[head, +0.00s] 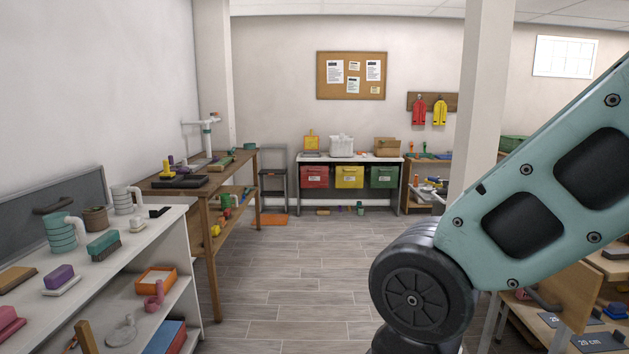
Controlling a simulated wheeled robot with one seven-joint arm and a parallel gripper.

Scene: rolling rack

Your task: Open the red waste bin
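The red waste bin (314,177) is in the head view, at the far wall, the left one of a row of bins under a white-topped rack (330,159). Its front carries a pale label, and it looks closed. A yellow bin (349,177) and a green bin (384,177) stand to its right. My teal arm crosses the right side of the view, far in front of the bins. My gripper is not in view.
A white shelf unit (180,262) with several items stands at the near left, with a wooden workbench (206,190) behind it. A pillar (482,100) and a wooden table stand at right. The grey plank floor (290,270) is clear towards the bins.

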